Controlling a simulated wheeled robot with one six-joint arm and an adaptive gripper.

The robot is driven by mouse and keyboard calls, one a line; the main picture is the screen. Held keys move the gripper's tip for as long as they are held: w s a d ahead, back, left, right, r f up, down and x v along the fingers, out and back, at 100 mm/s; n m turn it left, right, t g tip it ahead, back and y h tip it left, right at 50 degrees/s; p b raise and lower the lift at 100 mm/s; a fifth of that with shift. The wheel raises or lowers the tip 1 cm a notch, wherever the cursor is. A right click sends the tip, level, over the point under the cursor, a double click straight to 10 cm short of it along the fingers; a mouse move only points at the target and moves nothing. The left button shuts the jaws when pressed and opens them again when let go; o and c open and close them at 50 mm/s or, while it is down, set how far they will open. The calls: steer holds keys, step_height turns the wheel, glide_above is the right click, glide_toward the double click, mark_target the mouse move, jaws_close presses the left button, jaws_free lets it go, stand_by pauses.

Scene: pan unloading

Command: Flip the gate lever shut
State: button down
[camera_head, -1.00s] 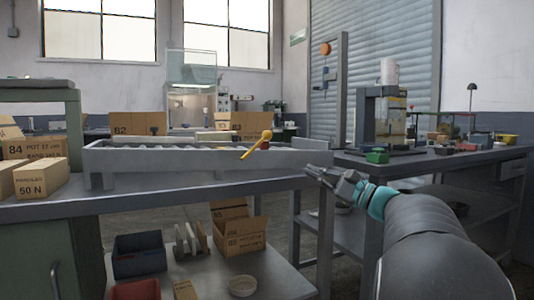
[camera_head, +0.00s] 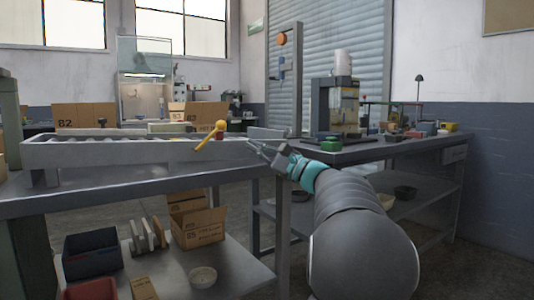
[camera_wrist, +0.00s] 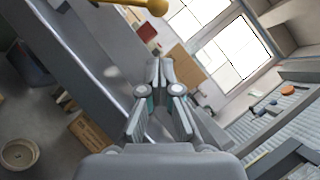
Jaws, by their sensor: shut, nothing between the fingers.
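The gate lever (camera_head: 210,137) is a yellow bar with a round knob, mounted at the near side of the grey roller conveyor (camera_head: 110,153), close to its right end. It leans up to the right, with the knob at the top. In the wrist view the yellow lever (camera_wrist: 120,3) shows at the top edge, partly cut off. My gripper (camera_head: 254,147) is shut and empty. It is to the right of the lever and slightly lower in the head view, apart from it.
Cardboard boxes (camera_head: 83,115) stand behind the conveyor. A bench with a machine (camera_head: 335,108) and a green block (camera_head: 331,144) is at right. A lower shelf holds a dark bin (camera_head: 92,255), an open carton (camera_head: 198,227) and a bowl (camera_head: 203,277).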

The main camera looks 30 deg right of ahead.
steer(key=w+a+r, duration=0.2)
steer(key=a, duration=0.1)
steer(key=shift+w+a+r, duration=0.25)
steer(key=shift+w+r, duration=0.1)
steer(key=shift+w, duration=0.05)
steer(key=shift+w+a+r, duration=0.15)
steer(key=shift+a+r, duration=0.25)
steer(key=shift+a, duration=0.1)
steer(key=shift+a+r+p, duration=0.1)
steer(key=shift+r+p, duration=0.05)
steer(key=shift+p, duration=0.15)
steer(key=shift+r+n+g, duration=0.2)
steer(key=shift+n+g, duration=0.1)
steer(key=shift+n, duration=0.2)
